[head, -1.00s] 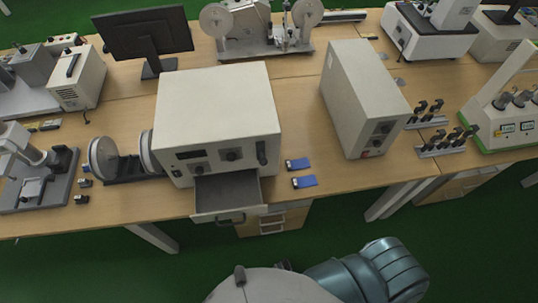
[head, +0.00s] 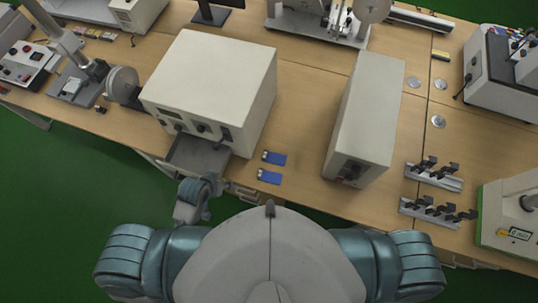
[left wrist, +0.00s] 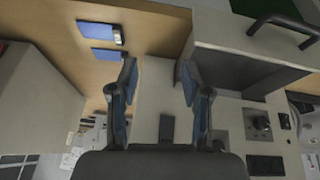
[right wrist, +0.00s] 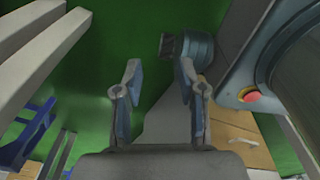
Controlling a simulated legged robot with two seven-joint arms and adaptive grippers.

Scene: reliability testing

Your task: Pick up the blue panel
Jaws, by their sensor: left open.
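Two small blue panels with light ends lie flat on the wooden bench in the head view, the far panel (head: 275,158) and the near panel (head: 269,177). They also show at the upper left of the left wrist view, one panel (left wrist: 94,32) above the other (left wrist: 108,55). My left gripper (left wrist: 158,76) is open and empty; both panels are apart from its fingers. In the head view my left forearm is near the open drawer, left of the panels, and its fingers are hard to make out. My right gripper (right wrist: 160,76) is open and empty over green floor, outside the head view.
The grey drawer (head: 198,155) of the white box instrument (head: 215,75) juts out left of the panels. Another white box (head: 367,115) stands to their right. Metal clamp racks (head: 435,177) lie further right. Bare bench surrounds the panels.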

